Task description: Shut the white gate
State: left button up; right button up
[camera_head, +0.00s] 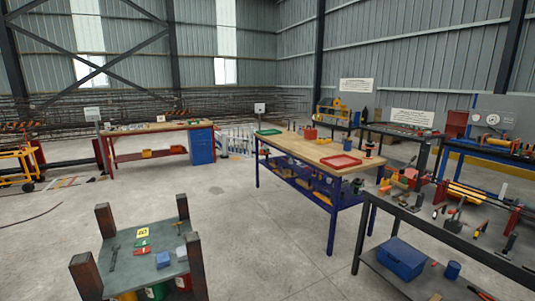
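A white picket gate or fence (238,141) stands far off at the back, between the red-framed workbench and the blue-legged workbench. It is small in the camera_head view, and its right end is partly hidden by the blue-legged bench. I cannot tell whether the gate is open or shut. Neither of my grippers is in view.
The red-framed workbench (160,127) stands left of the gate. The blue-legged workbench (300,145) stands right, and a grey tool table (450,232) is nearer right. A low table with dark posts (150,262) is close in front. The concrete floor (235,205) between is clear.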

aim_at(250, 155)
jog(key=i+l+z, duration=0.25)
jog(key=i, duration=0.55)
jog(key=i+z, duration=0.25)
jog(key=i, duration=0.5)
jog(key=i+u, duration=0.1)
jog(key=i, duration=0.4)
jog(key=i+l+u, duration=0.15)
jog(key=i, duration=0.4)
jog(key=i+u, duration=0.3)
jog(key=i, duration=0.15)
jog(key=i+u, duration=0.25)
jog(key=i, duration=0.2)
jog(key=i+l+u, duration=0.1)
jog(key=i+u, duration=0.35)
jog(key=i, duration=0.3)
jog(key=i+u, duration=0.15)
jog(key=i, duration=1.5)
